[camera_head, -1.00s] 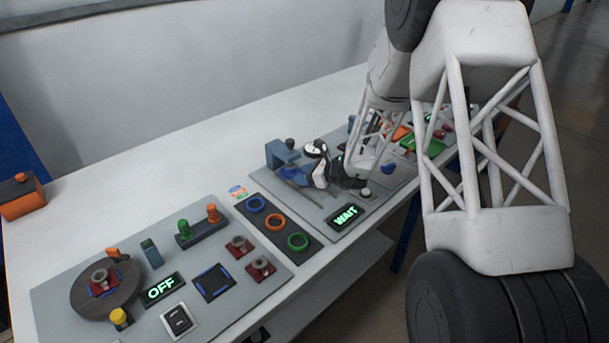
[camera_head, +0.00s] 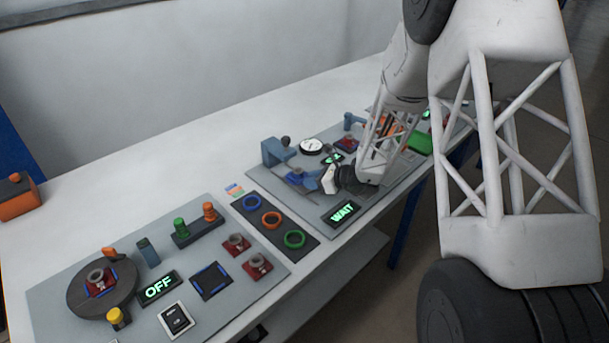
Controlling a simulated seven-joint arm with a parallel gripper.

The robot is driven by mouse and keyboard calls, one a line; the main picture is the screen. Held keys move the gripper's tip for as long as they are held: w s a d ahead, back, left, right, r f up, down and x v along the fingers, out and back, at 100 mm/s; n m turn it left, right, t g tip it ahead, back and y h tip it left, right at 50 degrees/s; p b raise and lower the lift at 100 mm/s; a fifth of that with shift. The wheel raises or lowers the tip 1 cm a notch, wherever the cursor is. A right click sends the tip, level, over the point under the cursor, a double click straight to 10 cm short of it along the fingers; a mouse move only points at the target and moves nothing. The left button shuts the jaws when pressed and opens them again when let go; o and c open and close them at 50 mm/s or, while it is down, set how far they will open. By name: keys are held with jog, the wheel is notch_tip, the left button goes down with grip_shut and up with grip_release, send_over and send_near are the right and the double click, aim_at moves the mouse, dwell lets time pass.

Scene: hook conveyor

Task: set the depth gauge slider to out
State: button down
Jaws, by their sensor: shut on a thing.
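My gripper (camera_head: 328,180) is low over the middle panel, just behind the green-lit WAIT display (camera_head: 342,213). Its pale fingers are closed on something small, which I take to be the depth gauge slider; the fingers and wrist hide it. A round white dial with a black rim (camera_head: 311,146) stands behind the gripper. A small lit display (camera_head: 333,159) lies between the dial and my wrist. I cannot read the dial or the slider's setting.
A blue-grey bracket with a dark knob (camera_head: 277,151) stands left of the dial. The left panel (camera_head: 60,310) holds a turntable, an OFF display and switches. White table behind is clear.

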jog(key=s+d, duration=0.5)
jog(key=d, duration=0.1)
jog(key=shift+s, duration=0.4)
jog(key=c, duration=0.8)
grip_release()
jog(key=shift+c, duration=0.2)
jog(key=shift+v, duration=3.85)
jog(key=shift+s, duration=0.1)
